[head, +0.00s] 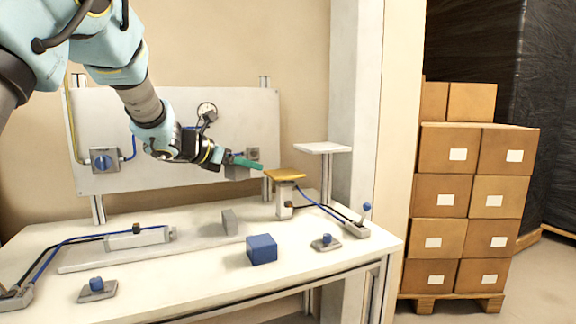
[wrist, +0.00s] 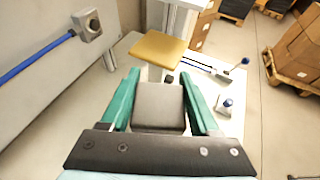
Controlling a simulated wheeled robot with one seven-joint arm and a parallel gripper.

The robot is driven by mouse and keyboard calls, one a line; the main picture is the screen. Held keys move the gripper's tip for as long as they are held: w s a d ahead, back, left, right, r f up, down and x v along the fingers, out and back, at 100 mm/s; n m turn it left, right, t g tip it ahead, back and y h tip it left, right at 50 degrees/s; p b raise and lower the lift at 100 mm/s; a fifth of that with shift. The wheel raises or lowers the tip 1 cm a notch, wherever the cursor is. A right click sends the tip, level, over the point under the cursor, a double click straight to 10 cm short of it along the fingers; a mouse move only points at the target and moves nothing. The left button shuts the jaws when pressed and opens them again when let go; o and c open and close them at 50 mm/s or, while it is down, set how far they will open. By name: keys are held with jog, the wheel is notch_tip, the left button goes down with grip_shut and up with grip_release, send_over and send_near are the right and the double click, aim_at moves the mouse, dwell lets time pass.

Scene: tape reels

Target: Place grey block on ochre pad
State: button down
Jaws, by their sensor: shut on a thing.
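My gripper (wrist: 160,112) has two green fingers shut on the grey block (wrist: 158,100), one finger on each side of it. In the head view my gripper (head: 245,163) is raised above the table, left of the ochre pad. The grey block (head: 237,173) shows there just below the green finger, partly hidden. The ochre pad (head: 285,175) is a flat square plate on top of a short white post.
A white plate (head: 322,148) on a taller post stands behind and right of the pad. A blue block (head: 262,249), an upright grey piece (head: 230,222) and small blue-knobbed fixtures (head: 326,242) stand on the table. A grey panel (head: 240,118) with a gauge stands behind.

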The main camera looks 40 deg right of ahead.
jog(key=p, duration=0.5)
send_over(290, 171)
jog(key=a, duration=0.3)
jog(key=shift+w+a+r, duration=0.15)
jog(key=d+p, duration=0.2)
jog(key=d, duration=0.2)
jog(key=shift+f+p, duration=0.4)
jog(key=shift+f, duration=0.2)
jog(key=shift+a+f, duration=0.1)
jog(key=shift+f, duration=0.15)
jog(key=shift+c, duration=0.6)
grip_release()
jog(key=shift+a, duration=0.1)
jog(key=b+v, duration=0.4)
jog(key=v, duration=0.7)
jog(key=shift+a+r, duration=0.15)
jog(key=shift+a, duration=0.25)
